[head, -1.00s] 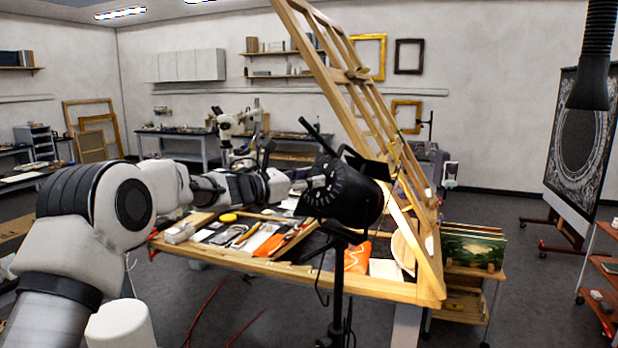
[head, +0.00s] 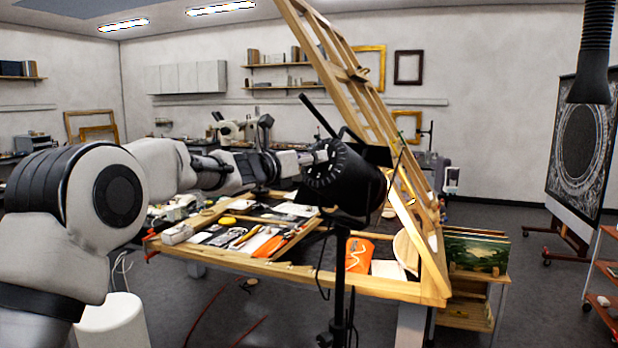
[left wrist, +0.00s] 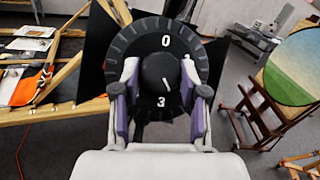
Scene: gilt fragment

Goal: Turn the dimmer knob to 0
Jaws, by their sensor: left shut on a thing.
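The dimmer knob (left wrist: 158,72) is a round black knob at the centre of a black dial on the back of a lamp head (head: 352,187). In the left wrist view the dial (left wrist: 203,62) shows a white 0 above the knob and a white 3 below it. A short white line on the knob slants down and slightly right, near the 3. My left gripper (left wrist: 159,85) has one finger on each side of the knob and is shut on it. In the head view my left gripper (head: 318,157) reaches the dial from the left, and the knob is hidden there. My right gripper is not in view.
The lamp stands on a thin black stand (head: 339,285) in front of a wooden work table (head: 330,284) with tools and papers. A slanted wooden easel frame (head: 325,75) rises behind the lamp. Painted panels (head: 475,250) stand at right. Grey floor is open in front.

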